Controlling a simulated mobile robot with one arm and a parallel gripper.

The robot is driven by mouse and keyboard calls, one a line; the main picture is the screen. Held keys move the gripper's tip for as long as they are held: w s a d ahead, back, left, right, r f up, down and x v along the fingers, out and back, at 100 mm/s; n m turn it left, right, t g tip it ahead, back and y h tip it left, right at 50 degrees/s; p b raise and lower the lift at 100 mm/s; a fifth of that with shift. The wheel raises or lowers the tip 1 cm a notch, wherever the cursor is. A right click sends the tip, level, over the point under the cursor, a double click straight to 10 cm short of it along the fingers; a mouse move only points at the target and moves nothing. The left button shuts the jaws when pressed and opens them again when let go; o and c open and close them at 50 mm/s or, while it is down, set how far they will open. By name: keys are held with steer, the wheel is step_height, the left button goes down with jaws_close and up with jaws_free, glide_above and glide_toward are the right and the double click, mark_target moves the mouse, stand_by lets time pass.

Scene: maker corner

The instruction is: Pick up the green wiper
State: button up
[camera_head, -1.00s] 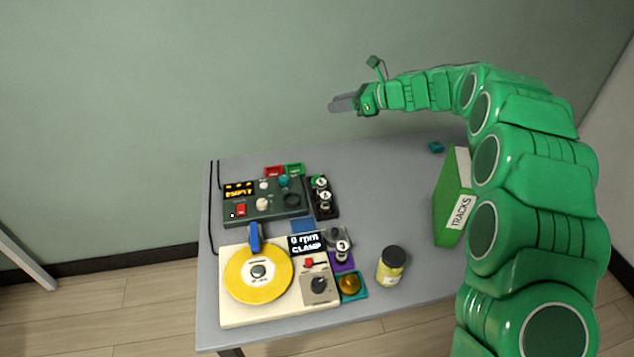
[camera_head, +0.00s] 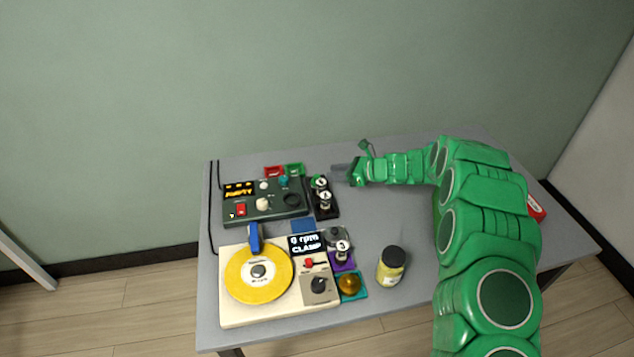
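A small green piece (camera_head: 294,169) lies beside a red one (camera_head: 273,171) at the back of the table, behind the dark control box. It may be the green wiper, but it is too small to tell. My gripper (camera_head: 340,172) is low over the back of the table, to the right of the green piece and apart from it. I see no gap between the fingers and nothing held.
The control box (camera_head: 235,212) and a cream turntable (camera_head: 235,313) with a yellow disc fill the table's left. A yellow jar (camera_head: 390,268) stands front centre. A red object (camera_head: 536,207) shows right of my arm. Table between the jar and my gripper is clear.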

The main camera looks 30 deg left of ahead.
mark_target(317, 175)
steer(key=shift+f, duration=0.6)
steer(key=shift+x, duration=2.5)
jaws_close()
steer(key=shift+r, duration=0.1)
